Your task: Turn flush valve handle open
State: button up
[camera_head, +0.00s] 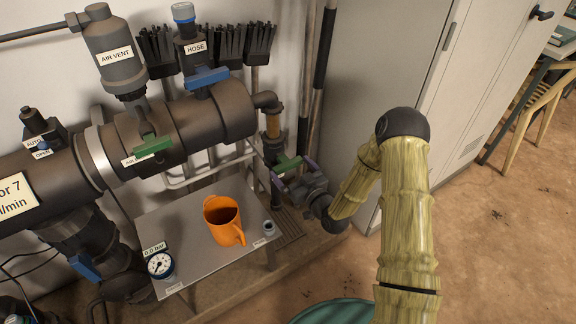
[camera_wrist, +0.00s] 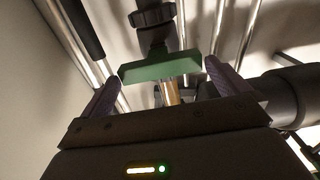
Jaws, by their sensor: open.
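The flush valve handle is a green bar (camera_head: 287,163) on the vertical pipe below the right end of the manifold. In the wrist view the green handle (camera_wrist: 160,68) lies crosswise to the pipe. My gripper (camera_head: 294,172) is open, with its purple fingers on either side of the handle. In the wrist view my gripper (camera_wrist: 163,74) has one finger near each end of the bar. I cannot tell whether either finger touches it. A short amber clear pipe section (camera_wrist: 171,90) shows behind the handle. No label for this valve is readable.
An orange jug (camera_head: 222,218) and a pressure gauge (camera_head: 160,264) reading about 0.0 bar are on a metal shelf (camera_head: 185,222) to the left. Another green handle (camera_head: 153,146) and a blue handle (camera_head: 207,78) sit on the manifold. A grey cabinet (camera_head: 385,80) stands close on the right.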

aim_at(290, 167)
jog(key=shift+x, duration=1.5)
jog(key=c, duration=0.7)
